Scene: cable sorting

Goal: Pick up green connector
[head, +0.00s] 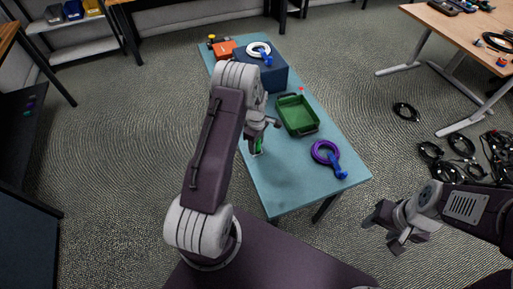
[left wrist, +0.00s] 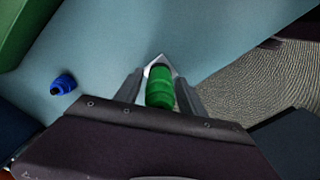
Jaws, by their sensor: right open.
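The green connector (head: 258,146) is between the fingers of my left gripper (head: 257,148) near the left side of the table (head: 290,190). In the left wrist view the green connector (left wrist: 160,88) sits between the two grey fingers (left wrist: 161,85), which flank it closely. My left gripper looks shut on it. My right gripper (head: 388,224) is open and empty, to the right of the table, over the floor.
A green tray (head: 313,119), a purple cable coil (head: 318,146) with a blue connector (head: 338,169), and a dark blue box (head: 279,79) stand on the table. A separate blue connector (left wrist: 63,83) lies on the table. The near end of the table is clear.

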